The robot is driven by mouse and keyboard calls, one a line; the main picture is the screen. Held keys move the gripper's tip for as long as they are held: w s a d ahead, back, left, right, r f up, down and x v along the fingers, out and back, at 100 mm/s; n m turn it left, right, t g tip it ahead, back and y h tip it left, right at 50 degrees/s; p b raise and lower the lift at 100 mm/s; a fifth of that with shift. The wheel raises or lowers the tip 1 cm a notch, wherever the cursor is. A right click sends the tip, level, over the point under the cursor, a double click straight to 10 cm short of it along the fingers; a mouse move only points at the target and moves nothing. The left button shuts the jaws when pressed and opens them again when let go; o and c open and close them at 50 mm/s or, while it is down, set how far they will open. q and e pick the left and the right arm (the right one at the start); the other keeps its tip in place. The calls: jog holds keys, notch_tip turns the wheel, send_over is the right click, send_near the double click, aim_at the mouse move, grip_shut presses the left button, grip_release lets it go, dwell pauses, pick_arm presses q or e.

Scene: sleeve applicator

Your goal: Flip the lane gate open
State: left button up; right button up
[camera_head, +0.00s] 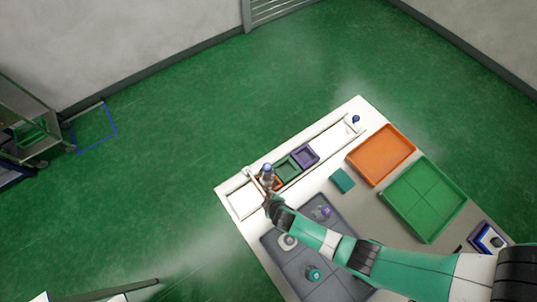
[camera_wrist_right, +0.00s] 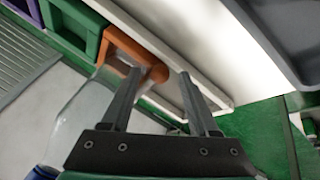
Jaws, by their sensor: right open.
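A white lane (camera_head: 325,130) with raised rails runs diagonally along the table's far left edge. A purple open box (camera_head: 306,155), a green one (camera_head: 288,168) and an orange piece stand in a row in it. The orange piece (camera_wrist_right: 125,42) shows better in the right wrist view, with a rounded orange end. My right gripper (camera_head: 267,184) is over the lane at the orange piece. In the wrist view its open fingers (camera_wrist_right: 160,76) have the rounded end between or just beyond their tips; contact is unclear. I cannot tell which part is the lane gate. My left gripper is out of view.
An orange tray (camera_head: 381,154) and a green tray (camera_head: 424,200) lie right of the lane. A teal block (camera_head: 342,180) sits between. A clear object (camera_wrist_right: 85,112) stands beside the fingers.

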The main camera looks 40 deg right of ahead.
jog(key=shift+w+d+f, duration=0.1)
jog(key=shift+w+f, duration=0.05)
jog(key=shift+f, duration=0.1)
jog(key=shift+c, duration=0.3)
grip_shut()
dwell(0.9)
